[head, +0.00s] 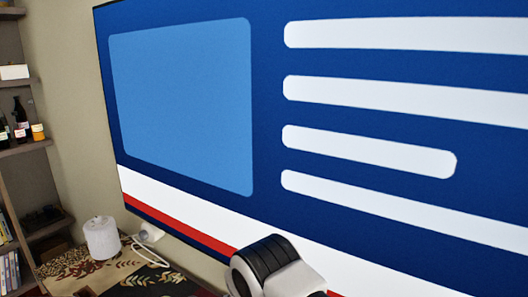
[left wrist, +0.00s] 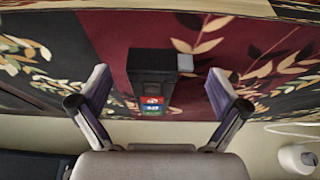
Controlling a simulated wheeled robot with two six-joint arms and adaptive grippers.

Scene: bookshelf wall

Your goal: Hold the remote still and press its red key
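A dark, blocky object (left wrist: 150,66), which looks like the remote, lies on the patterned cloth in the left wrist view. A red patch (left wrist: 152,100), likely the red key, shows at its lower end, with blue and green patches below it. My left gripper (left wrist: 159,88) is open, with one finger on each side of the object and a visible gap to both. I cannot tell how far above the cloth the fingers are. The head view does not show the remote or either gripper's fingers. My right gripper is not in view.
The patterned cloth (head: 152,277) covers the tabletop at the lower left. A white rounded device (head: 101,238) with a cable stands there. A large screen (head: 270,110) fills the wall above. A bookshelf (head: 25,148) with bottles and books stands at the left.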

